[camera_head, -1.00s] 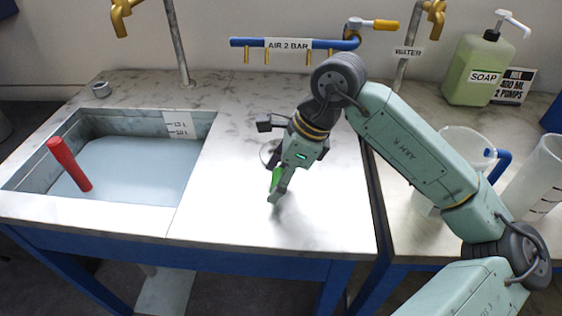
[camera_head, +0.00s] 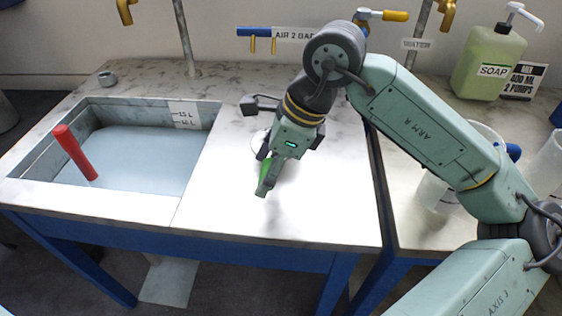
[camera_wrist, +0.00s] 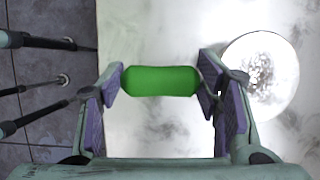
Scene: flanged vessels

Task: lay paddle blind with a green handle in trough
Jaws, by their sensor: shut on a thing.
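My gripper (camera_head: 266,172) is shut on the green handle (camera_wrist: 160,81) of the paddle blind, over the bare worktop right of the trough. In the wrist view the handle lies crosswise between the two finger pads. A pale, shiny round disc (camera_wrist: 262,75) shows beyond the right finger, which hides any join to the handle. In the head view the disc is mostly behind the gripper. I cannot tell whether the handle touches the worktop. The trough (camera_head: 55,188) is the sunken basin at left, with pale blue liquid and level marks on its wall.
A red handle (camera_head: 75,152) leans up inside the trough's left part. Taps and a blue air pipe (camera_head: 255,32) run along the back. A soap bottle (camera_head: 488,62) and clear jugs stand at right.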

